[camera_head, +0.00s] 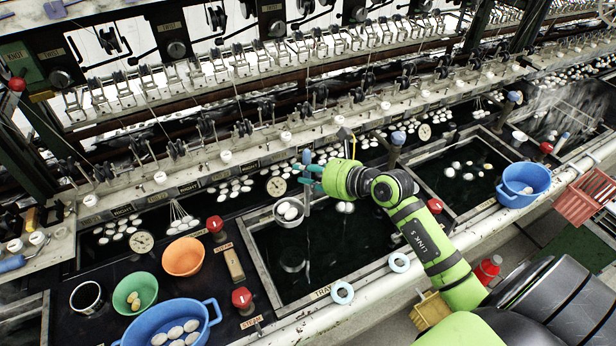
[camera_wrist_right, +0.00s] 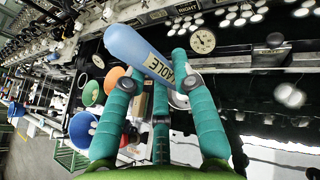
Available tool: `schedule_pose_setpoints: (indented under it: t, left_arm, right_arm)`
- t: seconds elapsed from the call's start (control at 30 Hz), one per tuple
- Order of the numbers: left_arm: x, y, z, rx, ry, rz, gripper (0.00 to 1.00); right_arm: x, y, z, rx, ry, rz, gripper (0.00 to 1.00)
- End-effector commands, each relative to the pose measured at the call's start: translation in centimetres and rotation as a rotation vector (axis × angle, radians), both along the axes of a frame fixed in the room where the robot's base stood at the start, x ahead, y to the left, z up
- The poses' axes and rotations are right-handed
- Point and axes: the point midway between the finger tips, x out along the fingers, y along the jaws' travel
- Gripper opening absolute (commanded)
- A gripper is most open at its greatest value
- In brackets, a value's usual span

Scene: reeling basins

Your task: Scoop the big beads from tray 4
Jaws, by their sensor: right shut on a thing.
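My right gripper (camera_head: 312,180) is shut on the blue handle of a ladle (camera_head: 307,157), marked LADLE in the wrist view (camera_wrist_right: 138,48). The ladle's round metal cup (camera_head: 287,222) hangs over the upper left part of a dark, water-filled tray (camera_head: 252,262) and holds a few white beads (camera_head: 290,211). Whether the cup touches the water is unclear. A few more white beads (camera_head: 345,207) lie in this tray, just under my right wrist. The tray's label is partly hidden, so I cannot read its number. My left gripper is out of view.
A second dark tray (camera_head: 483,213) at the right holds several white beads. A blue basin (camera_head: 524,184) sits on its edge. An orange bowl (camera_head: 183,256), green bowl (camera_head: 135,292) and larger blue basin (camera_head: 170,325) stand at the left. A reeling machine lines the back.

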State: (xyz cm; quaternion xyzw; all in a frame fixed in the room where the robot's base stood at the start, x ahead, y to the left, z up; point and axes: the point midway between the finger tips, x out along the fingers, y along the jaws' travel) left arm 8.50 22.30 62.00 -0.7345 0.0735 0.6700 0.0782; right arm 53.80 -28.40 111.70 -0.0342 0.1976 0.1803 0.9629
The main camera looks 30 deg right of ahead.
Motion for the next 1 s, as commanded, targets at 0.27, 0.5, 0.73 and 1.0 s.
schedule_pose_setpoints:
  t: [0.27,0.5,0.73,1.0]
  left_arm:
    - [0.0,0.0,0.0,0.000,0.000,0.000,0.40]
    - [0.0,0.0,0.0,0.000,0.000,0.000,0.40]
    - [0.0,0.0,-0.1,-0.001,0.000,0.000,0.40]
    - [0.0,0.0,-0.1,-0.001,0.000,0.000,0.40]
  right_arm:
    - [0.1,0.0,2.3,-0.002,-0.004,0.000,0.00]
    - [0.0,-0.1,4.1,-0.001,-0.003,-0.001,0.00]
    - [0.0,-0.1,5.4,-0.002,-0.003,-0.001,0.00]
    - [0.0,0.0,6.1,0.000,-0.002,-0.002,0.00]
